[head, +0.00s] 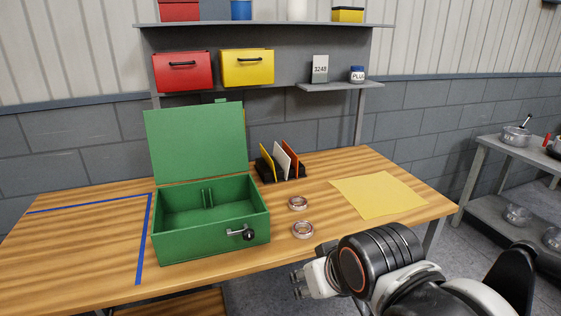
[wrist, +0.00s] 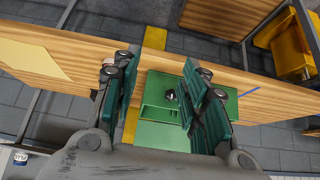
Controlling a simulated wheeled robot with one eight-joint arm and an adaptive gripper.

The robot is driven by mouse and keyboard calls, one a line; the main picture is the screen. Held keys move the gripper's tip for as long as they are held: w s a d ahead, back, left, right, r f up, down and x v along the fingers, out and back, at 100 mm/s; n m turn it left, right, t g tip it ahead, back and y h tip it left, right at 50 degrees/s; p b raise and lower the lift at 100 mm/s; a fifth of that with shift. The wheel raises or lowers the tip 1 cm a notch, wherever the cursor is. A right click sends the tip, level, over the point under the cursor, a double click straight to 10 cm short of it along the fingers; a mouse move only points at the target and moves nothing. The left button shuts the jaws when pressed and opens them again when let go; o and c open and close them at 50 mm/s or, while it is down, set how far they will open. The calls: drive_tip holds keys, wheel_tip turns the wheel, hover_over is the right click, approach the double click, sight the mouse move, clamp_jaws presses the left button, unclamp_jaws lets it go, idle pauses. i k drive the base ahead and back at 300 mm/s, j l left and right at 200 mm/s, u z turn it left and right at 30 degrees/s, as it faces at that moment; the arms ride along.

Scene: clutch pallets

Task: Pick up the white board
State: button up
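The white board (head: 282,161) stands upright, leaning slightly, in a black slotted rack (head: 267,175) at the back of the wooden table. It is the middle one, between a yellow board (head: 267,162) on its left and an orange board (head: 291,158) on its right. My gripper (head: 296,285) is in front of the table's near edge, well apart from the rack. In the wrist view my gripper (wrist: 162,62) has its two fingers spread with nothing between them. I cannot make out the white board in the wrist view.
An open green box (head: 211,238) with a raised lid stands left of the rack. Two metal rings (head: 303,229) lie in front of the rack. A yellow sheet (head: 378,195) lies to the right. A shelf (head: 265,88) with red and yellow bins hangs above the table.

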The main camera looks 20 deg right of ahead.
sight(282, 158)
drive_tip(key=i+l, duration=0.1)
drive_tip(key=i, duration=0.35)
drive_tip(key=i+l, duration=0.1)
drive_tip(key=i, duration=0.4)
drive_tip(key=i+l, duration=0.15)
drive_tip(key=i, duration=0.3)
